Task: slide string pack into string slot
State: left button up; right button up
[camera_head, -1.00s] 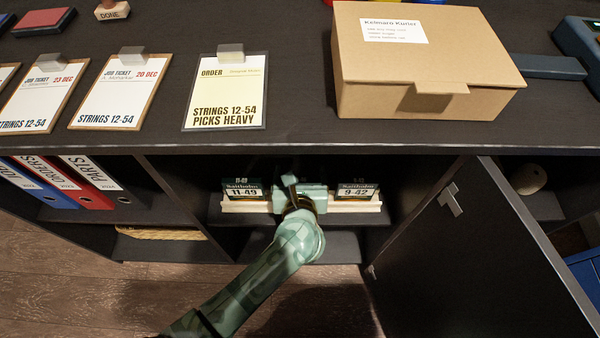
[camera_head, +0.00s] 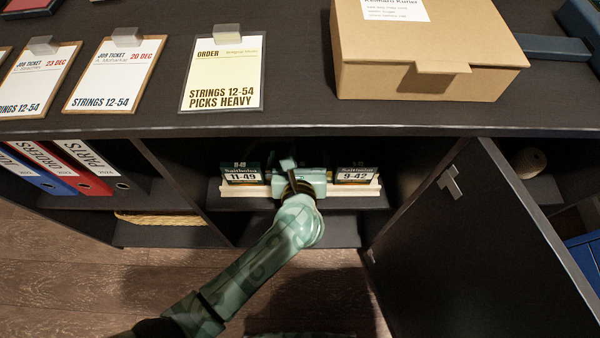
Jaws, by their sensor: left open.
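A string pack marked 11-49 (camera_head: 242,174) stands upright at the left of a pale rack (camera_head: 246,191) on the cabinet shelf. A string pack marked 9-42 (camera_head: 356,175) stands at the rack's right. My left gripper (camera_head: 300,180) reaches in between these two packs, at the rack's middle. Its fingers point away into the shelf and are mostly hidden behind its own body. The middle slot and anything standing in it are hidden behind the gripper. My right gripper is not in view.
An open cabinet door (camera_head: 483,245) stands to the right of the arm. The counter (camera_head: 300,112) overhangs the shelf and carries a cardboard box (camera_head: 420,50), an order card (camera_head: 225,68) and job tickets (camera_head: 115,74). Binders (camera_head: 75,168) fill the left compartment.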

pick_arm(q)
jog(key=p+v, duration=0.1)
jog(key=v, duration=0.2)
jog(key=shift+r+p, duration=0.3)
jog(key=shift+p, duration=0.1)
jog(key=p+v, duration=0.5)
jog(key=v, duration=0.8)
jog(key=shift+s+d+f, duration=0.2)
jog(key=shift+d+f, duration=0.05)
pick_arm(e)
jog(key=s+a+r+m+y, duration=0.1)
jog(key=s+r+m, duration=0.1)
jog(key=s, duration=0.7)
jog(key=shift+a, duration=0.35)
